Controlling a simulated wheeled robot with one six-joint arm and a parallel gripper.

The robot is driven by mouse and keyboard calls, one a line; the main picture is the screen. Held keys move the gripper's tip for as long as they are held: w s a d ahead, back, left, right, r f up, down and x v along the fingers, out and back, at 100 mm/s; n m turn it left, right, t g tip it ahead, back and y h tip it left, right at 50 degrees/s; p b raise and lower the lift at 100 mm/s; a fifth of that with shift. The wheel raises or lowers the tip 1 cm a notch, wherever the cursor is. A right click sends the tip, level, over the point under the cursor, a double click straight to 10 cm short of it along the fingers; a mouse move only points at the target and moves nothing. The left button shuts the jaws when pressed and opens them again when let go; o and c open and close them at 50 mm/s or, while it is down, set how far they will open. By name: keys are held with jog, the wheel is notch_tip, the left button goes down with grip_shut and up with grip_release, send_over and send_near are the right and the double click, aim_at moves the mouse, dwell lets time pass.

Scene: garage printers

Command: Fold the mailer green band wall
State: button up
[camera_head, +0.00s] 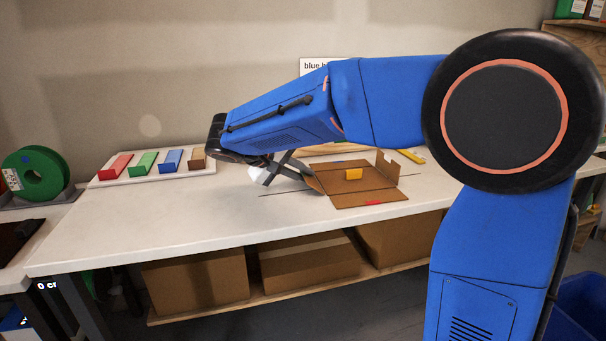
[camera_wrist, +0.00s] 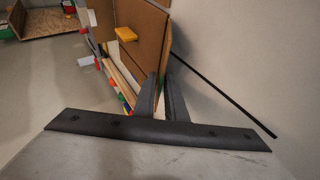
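The open cardboard mailer (camera_head: 345,193) lies on the white workbench, with a yellow block (camera_head: 353,174) on its base. A red mark shows on its front wall and a blue mark on its back one. Its left wall (camera_head: 315,180) is tilted partly up; I see no clear green band on it, as its outer face is hidden. My gripper (camera_head: 306,173) reaches in from the left, with its fingers at this wall. In the wrist view, the dark fingers (camera_wrist: 163,85) are close together with the cardboard wall (camera_wrist: 152,35) running between them. The yellow block also shows there (camera_wrist: 127,34).
A white board (camera_head: 125,176) with red, green, blue and brown blocks stands at the back left. A green spool (camera_head: 38,174) is at the far left. A yellow item (camera_head: 411,156) lies behind the mailer. The bench front is clear. Cardboard boxes (camera_head: 195,282) sit below.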

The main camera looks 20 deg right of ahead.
jog(key=shift+a, duration=0.1)
jog(key=v, duration=1.7)
jog(key=shift+s+a+r, duration=0.1)
jog(key=shift+s, duration=0.05)
jog(key=x, duration=1)
jog(key=s+x, duration=0.1)
jog(key=x, duration=0.5)
grip_shut()
